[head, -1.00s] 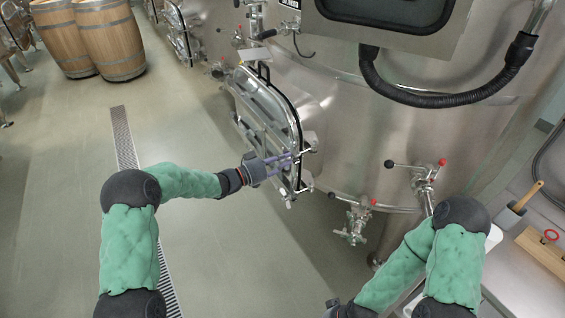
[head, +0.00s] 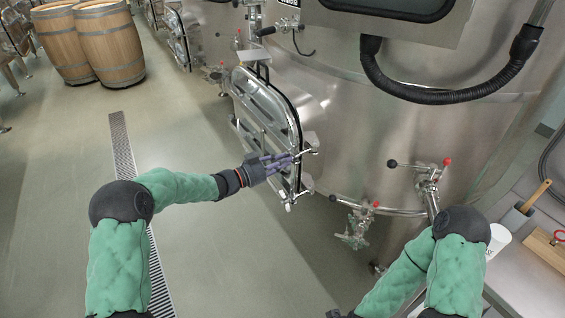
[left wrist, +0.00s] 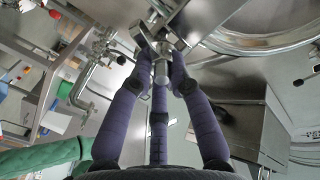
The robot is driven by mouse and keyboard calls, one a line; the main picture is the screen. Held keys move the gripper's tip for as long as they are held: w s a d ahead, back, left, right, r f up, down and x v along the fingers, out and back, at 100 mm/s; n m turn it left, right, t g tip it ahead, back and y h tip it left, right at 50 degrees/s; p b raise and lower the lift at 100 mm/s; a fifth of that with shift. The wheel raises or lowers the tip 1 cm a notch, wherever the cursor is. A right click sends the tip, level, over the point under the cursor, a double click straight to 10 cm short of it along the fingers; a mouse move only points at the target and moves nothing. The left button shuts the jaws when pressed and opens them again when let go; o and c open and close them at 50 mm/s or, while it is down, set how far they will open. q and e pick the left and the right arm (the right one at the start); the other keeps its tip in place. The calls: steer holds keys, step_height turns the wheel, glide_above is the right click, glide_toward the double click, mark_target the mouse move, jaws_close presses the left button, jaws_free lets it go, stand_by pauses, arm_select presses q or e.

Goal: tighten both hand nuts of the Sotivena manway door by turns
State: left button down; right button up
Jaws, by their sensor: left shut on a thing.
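The manway door (head: 262,108) is an oval steel door on the front of the large vat, seen at a steep angle in the head view. My left gripper (head: 293,158) is at the door's right edge, its purple fingers shut on a hand nut. In the left wrist view the fingers (left wrist: 161,75) close around the steel hand nut (left wrist: 161,68), beside a bracket. Another fastening (head: 289,206) shows at the door's lower right edge; I cannot tell its tightness.
A valve with a red-knobbed handle (head: 430,175) and a smaller valve (head: 357,228) stand right of the door. A black hose (head: 440,98) hangs above. Wooden barrels (head: 110,45) stand far left. The floor left of the door is clear, with a drain grating (head: 122,145).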

arm_select(q)
steer(key=shift+f, duration=0.1)
steer(key=c, duration=1.1)
jaws_free()
steer(key=shift+c, duration=0.2)
steer(key=v, duration=1.2)
steer(key=shift+f, duration=0.1)
